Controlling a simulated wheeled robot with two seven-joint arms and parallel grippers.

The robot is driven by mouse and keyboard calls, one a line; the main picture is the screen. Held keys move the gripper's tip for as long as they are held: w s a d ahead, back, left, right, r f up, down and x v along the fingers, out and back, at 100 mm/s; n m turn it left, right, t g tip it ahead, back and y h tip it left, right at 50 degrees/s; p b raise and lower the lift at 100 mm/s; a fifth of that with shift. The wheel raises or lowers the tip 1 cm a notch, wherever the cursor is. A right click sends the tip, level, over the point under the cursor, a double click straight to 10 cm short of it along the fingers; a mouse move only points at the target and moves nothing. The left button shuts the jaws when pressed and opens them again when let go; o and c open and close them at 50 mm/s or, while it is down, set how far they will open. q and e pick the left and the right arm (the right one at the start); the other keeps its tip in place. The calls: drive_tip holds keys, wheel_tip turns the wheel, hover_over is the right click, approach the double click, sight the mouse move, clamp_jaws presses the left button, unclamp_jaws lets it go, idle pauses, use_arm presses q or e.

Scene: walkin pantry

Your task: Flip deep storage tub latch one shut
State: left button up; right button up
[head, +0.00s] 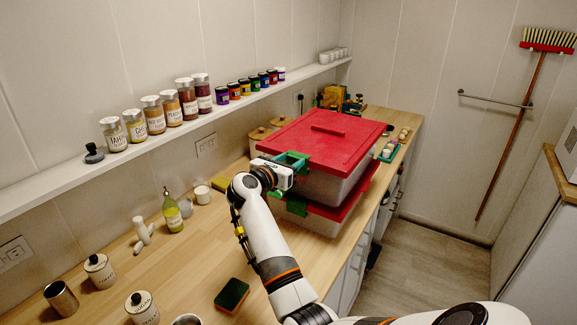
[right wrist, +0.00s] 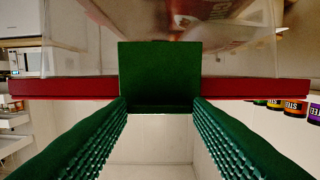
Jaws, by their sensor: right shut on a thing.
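Two translucent storage tubs stand stacked on the wooden counter. The upper tub (head: 322,186) has a red lid (head: 325,139); a lower tub (head: 318,222) with a red rim is beneath it. My right gripper (head: 291,160) is at the near left side of the upper tub, at lid height. In the right wrist view, a green latch (right wrist: 159,72) crosses the red lid rim (right wrist: 250,87). My green-padded fingers stand on either side of the latch and are shut on it. Another green latch (head: 297,206) shows on the lower tub. My left gripper is not in view.
Several labelled jars (head: 152,115) stand on the white wall shelf (head: 135,162). A soap bottle (head: 173,215), a green sponge (head: 232,295) and lidded canisters (head: 99,269) are on the counter at left. A teal tray (head: 387,155) with small items is right of the tubs.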

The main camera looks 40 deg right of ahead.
drive_tip(key=shift+d, duration=0.15)
drive_tip(key=o, duration=1)
drive_tip(key=shift+d, duration=0.1)
drive_tip(key=b+v, duration=0.4)
drive_tip(key=v, duration=0.8)
drive_tip(key=shift+s, duration=0.1)
